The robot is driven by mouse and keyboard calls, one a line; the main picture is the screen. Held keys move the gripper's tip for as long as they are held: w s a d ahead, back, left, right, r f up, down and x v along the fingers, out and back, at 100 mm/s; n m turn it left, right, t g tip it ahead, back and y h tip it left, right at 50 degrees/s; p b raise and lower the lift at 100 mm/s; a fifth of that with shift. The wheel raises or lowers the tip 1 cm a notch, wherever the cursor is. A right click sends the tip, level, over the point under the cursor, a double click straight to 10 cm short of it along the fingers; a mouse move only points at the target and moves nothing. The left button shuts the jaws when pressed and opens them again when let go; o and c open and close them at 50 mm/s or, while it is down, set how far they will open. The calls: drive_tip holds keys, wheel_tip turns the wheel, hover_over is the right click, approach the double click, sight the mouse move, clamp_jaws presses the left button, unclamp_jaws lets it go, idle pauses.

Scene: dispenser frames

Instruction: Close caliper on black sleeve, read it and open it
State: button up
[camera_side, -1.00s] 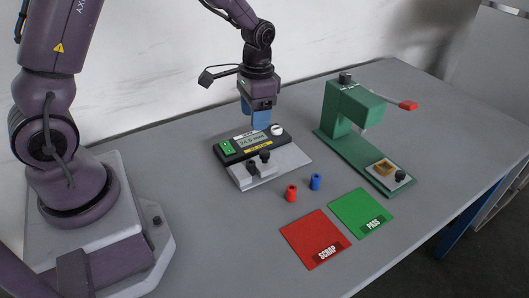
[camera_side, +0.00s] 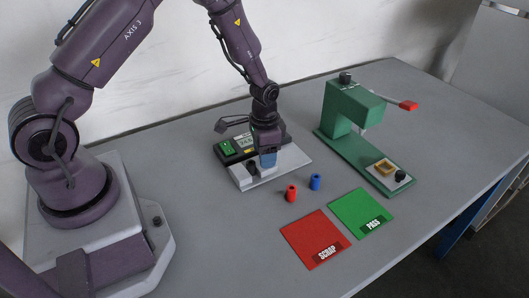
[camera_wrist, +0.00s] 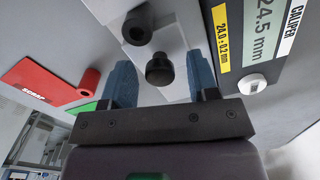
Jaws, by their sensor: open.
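The caliper (camera_side: 283,165) is a pale plate with a dark display housing behind it. In the wrist view its display (camera_wrist: 262,30) reads 24.5 mm beside a yellow label marked 24.0 ± 0.2 mm. The black sleeve (camera_wrist: 138,27), a ring with a hole, sits on the caliper plate; it also shows in the side view (camera_side: 252,168). My gripper (camera_side: 267,160) is low over the plate, beside the sleeve. Its blue fingers are open (camera_wrist: 160,78), one on either side of the caliper's black knob (camera_wrist: 160,70). I cannot tell whether they touch it.
A red sleeve (camera_side: 291,193) and a blue sleeve (camera_side: 315,182) stand in front of the caliper. Red SCRAP (camera_side: 310,235) and green PASS (camera_side: 360,210) mats lie nearer the front. A green press (camera_side: 350,105) with a red-tipped lever stands at right.

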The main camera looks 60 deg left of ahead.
drive_tip(key=shift+f, duration=0.25)
clamp_jaws()
drive_tip(key=shift+w, duration=2.65)
unclamp_jaws()
drive_tip(key=shift+r, duration=0.1)
wheel_tip(320, 180, up, 13)
drive_tip(key=shift+s, duration=0.1)
